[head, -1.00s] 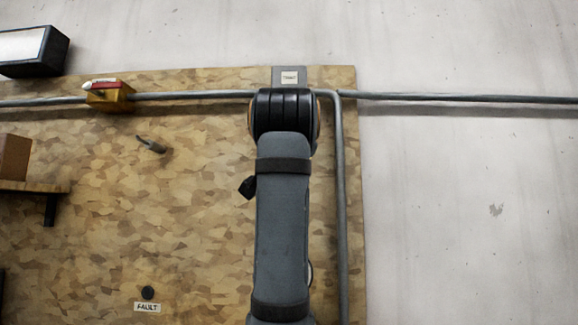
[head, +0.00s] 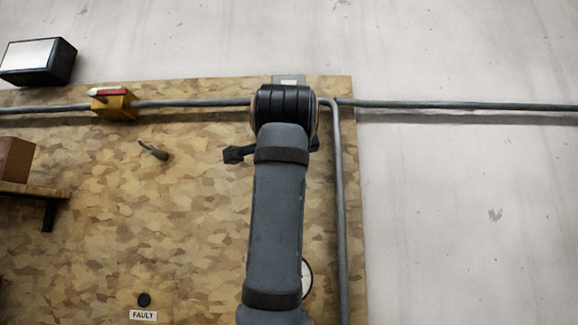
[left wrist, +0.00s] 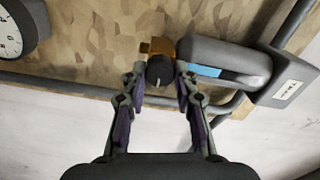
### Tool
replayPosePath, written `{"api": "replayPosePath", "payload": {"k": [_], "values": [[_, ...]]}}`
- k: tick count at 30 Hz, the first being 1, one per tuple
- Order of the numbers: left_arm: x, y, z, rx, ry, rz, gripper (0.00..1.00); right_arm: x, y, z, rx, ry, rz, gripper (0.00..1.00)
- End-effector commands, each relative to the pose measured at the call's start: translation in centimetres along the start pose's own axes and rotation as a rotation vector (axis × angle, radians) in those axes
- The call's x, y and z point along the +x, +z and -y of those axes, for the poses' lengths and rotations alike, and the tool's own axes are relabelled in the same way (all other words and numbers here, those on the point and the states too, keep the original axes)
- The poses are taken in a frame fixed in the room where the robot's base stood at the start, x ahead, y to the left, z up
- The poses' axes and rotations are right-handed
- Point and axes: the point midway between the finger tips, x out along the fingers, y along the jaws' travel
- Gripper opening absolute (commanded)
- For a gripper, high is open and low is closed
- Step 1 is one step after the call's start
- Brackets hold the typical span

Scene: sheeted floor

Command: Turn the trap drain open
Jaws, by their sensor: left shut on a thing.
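In the left wrist view, the trap drain shows as a round black knob (left wrist: 160,70) with a pale mark, on a brass-coloured fitting (left wrist: 158,46). The fitting sits beside a rounded grey trap body (left wrist: 228,58) with a blue patch. My left gripper (left wrist: 162,73) has its fingertips on either side of the knob and is shut on it. In the head view my left arm rises up the middle and hides the gripper, the knob and the trap. My right gripper is in neither view.
A grey pipe (head: 430,104) runs across the board, with a branch (head: 340,210) going down right of my arm. A yellow valve block (head: 114,104) with a red-and-white lever, a peg (head: 153,150) and a shelf (head: 30,188) are left. A gauge (left wrist: 16,36) shows at the wrist view's left.

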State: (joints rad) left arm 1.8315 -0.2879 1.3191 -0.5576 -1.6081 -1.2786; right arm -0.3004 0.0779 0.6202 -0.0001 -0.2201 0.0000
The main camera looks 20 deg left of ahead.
Motion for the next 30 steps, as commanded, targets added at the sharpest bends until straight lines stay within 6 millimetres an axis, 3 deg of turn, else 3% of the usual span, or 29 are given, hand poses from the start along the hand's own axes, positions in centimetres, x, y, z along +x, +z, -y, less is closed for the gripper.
{"api": "replayPosePath", "payload": {"k": [16,17,21,30], "values": [[0.02,-0.02,-0.04,0.022,0.001,0.0,0.0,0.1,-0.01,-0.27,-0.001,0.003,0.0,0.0],[0.03,-0.01,-0.04,0.022,0.001,0.0,0.33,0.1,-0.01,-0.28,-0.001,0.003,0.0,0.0],[0.02,-0.02,-0.04,0.022,0.001,0.0,0.52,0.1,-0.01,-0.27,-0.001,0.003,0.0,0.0],[-0.14,-0.04,-0.02,0.021,0.0,-0.001,0.52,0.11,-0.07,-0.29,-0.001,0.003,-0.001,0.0]]}}
